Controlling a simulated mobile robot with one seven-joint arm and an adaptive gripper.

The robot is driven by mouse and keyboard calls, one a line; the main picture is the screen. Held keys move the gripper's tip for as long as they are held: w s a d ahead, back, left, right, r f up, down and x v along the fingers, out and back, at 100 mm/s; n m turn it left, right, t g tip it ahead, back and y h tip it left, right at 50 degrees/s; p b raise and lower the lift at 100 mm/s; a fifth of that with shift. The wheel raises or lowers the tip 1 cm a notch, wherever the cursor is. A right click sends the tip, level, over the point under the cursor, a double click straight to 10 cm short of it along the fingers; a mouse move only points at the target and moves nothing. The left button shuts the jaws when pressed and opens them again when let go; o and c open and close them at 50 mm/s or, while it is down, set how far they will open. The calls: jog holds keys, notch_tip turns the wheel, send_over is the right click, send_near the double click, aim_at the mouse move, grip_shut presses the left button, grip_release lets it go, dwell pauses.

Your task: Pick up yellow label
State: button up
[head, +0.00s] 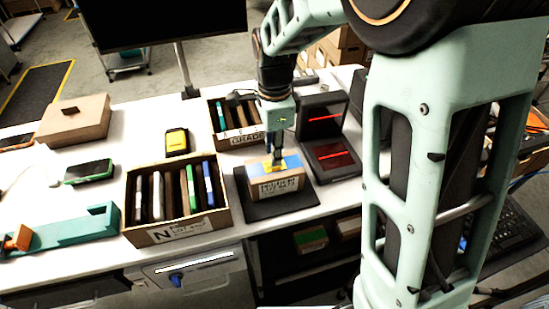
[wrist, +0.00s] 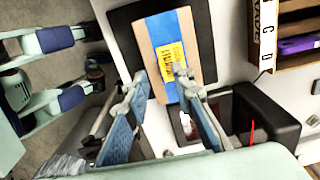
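A yellow label (head: 268,164) with dark print lies on top of a small brown carton (head: 277,185), over a blue strip. The carton sits on a black pad. In the wrist view the label (wrist: 172,60) lies on the blue strip (wrist: 160,28), with the carton face (wrist: 203,62) around it. My gripper (head: 277,158) points down just above the carton top. I cannot tell whether a fingertip touches the label.
A crate of upright folders (head: 178,238) stands left of the carton, a smaller crate (head: 238,141) behind it. Black scanners with red lines (head: 330,160) stand close on the right. A yellow-faced black device (head: 176,141) lies behind the folder crate. The front table edge is near.

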notch_tip(320, 180, down, 5)
jog(key=shift+a+f+p, duration=0.1)
jog(key=shift+a+p, duration=0.05)
jog(key=shift+p, duration=0.15)
jog(key=shift+c, duration=0.3)
grip_shut()
